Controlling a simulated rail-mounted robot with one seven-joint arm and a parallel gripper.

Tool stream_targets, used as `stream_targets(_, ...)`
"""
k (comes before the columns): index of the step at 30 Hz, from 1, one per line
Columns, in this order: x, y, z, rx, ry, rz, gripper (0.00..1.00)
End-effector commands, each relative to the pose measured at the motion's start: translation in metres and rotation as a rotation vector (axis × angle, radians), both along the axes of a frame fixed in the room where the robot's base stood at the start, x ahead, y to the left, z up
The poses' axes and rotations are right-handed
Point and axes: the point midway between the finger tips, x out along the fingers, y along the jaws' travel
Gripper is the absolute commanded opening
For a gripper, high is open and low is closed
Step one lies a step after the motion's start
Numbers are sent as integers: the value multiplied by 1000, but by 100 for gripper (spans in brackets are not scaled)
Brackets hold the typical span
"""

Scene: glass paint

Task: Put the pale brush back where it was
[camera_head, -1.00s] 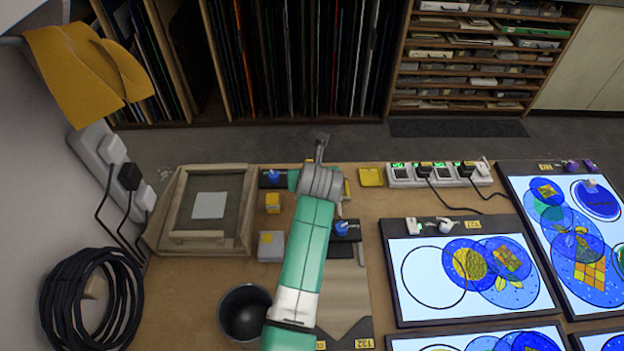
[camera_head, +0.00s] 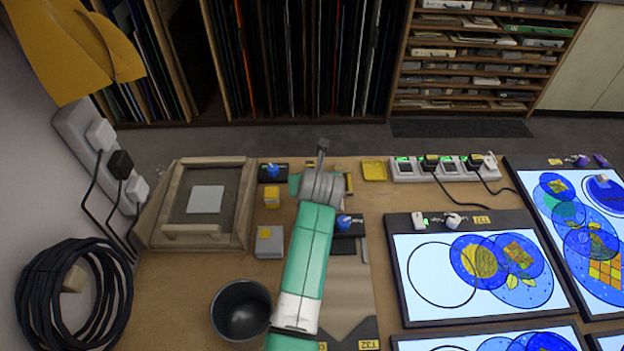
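My arm reaches up the middle of the bench in the head view, and its wrist covers the spot where my gripper works. Only a small dark piece at the far end of the wrist (camera_head: 322,146) shows, and I cannot make out the fingers. I cannot pick out the pale brush; it may be hidden behind my arm or too small to tell. Two dark holders with blue tops stand by the wrist, one to its left (camera_head: 272,172) and one to its right (camera_head: 346,224).
A wooden framed tray (camera_head: 242,205) lies at left. A dark cup (camera_head: 241,310), a grey box (camera_head: 270,241) and a yellow block (camera_head: 272,196) stand left of my arm. A yellow dish (camera_head: 374,170), a power strip (camera_head: 404,168) and lit panels (camera_head: 411,317) lie right. Black cable coils (camera_head: 36,311) sit far left.

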Motion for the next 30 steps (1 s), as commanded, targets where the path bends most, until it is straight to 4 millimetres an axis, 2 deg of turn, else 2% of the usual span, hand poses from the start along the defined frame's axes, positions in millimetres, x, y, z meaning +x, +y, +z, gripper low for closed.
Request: stream_targets(30, 0, 0, -5, -1, 0, -4, 0)
